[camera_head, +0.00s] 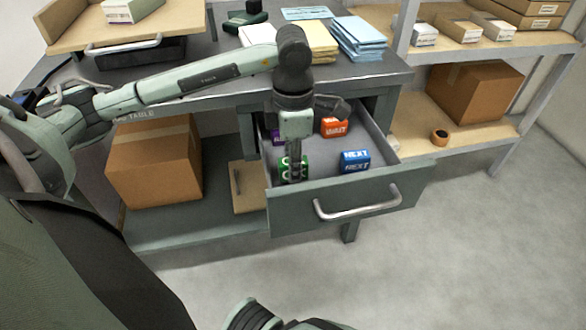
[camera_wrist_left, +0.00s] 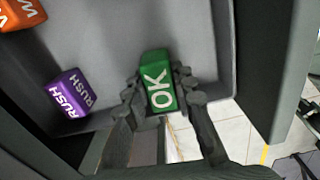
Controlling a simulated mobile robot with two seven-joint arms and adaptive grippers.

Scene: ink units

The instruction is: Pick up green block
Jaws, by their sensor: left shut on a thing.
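The green block (camera_wrist_left: 158,82), with white "OK" letters, sits between the two fingers of my left gripper (camera_wrist_left: 163,90) in the left wrist view. The fingers touch it on both sides. In the head view, my left gripper (camera_head: 291,168) reaches down into the open drawer (camera_head: 340,200), and the green block (camera_head: 303,168) shows partly behind its fingers near the drawer's front left. I cannot tell whether the block is clear of the drawer floor.
The drawer also holds a blue block (camera_head: 355,160), an orange block (camera_head: 334,127) and a purple block (camera_head: 277,137). The purple block (camera_wrist_left: 70,93) lies left of the green one in the wrist view. The drawer's metal handle (camera_head: 358,208) sticks out in front.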

